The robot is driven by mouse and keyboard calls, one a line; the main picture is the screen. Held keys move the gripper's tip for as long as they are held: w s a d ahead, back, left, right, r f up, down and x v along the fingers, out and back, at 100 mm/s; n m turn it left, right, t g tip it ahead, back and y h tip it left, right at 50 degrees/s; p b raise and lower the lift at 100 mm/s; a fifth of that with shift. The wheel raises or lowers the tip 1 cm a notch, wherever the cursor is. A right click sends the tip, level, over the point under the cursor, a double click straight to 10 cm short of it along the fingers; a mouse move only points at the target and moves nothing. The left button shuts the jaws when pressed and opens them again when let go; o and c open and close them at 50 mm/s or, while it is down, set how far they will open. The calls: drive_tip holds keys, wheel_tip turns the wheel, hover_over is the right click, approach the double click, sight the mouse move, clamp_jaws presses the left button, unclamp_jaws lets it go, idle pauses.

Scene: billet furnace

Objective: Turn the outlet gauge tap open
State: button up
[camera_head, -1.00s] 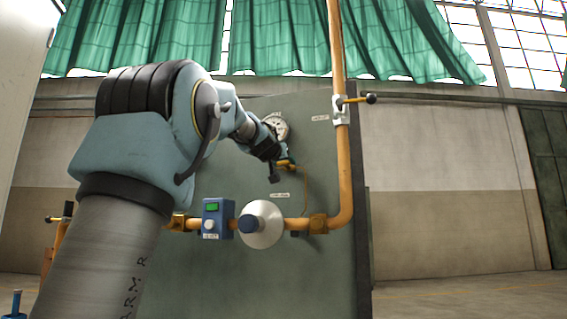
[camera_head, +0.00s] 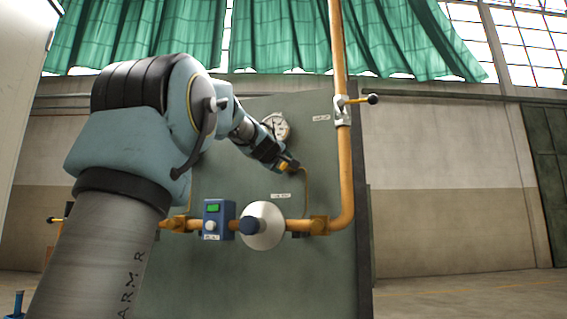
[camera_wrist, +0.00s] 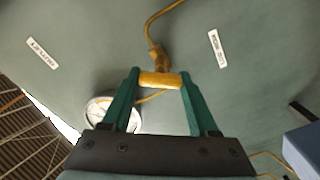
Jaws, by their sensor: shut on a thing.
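The yellow gauge tap (camera_wrist: 159,60) sits on a thin yellow pipe in front of the green panel in the wrist view. The green fingers of my gripper (camera_wrist: 159,79) are shut on its yellow handle (camera_wrist: 160,80), one finger at each end. In the head view my gripper (camera_head: 284,164) is at the tap, just below the round white gauge (camera_head: 276,127), and hides most of it. The gauge also shows in the wrist view (camera_wrist: 98,111), partly behind the left finger.
An orange pipe with another lever valve (camera_head: 342,108) runs up the right of the panel (camera_head: 250,275). Below the tap are a white disc with a blue knob (camera_head: 262,226) and a blue box with a green display (camera_head: 217,219). Small white labels are on the panel.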

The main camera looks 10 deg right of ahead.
drive_tip(key=n, duration=0.3)
drive_tip(key=n+p, duration=0.1)
drive_tip(key=n, duration=0.3)
drive_tip(key=shift+a+f, duration=0.1)
drive_tip(key=shift+f, duration=0.1)
idle(0.4)
drive_tip(key=o, duration=1.4)
drive_tip(key=b+v, duration=0.2)
drive_tip(key=v, duration=0.8)
drive_tip(key=shift+s+a, duration=0.15)
drive_tip(key=shift+s, duration=0.2)
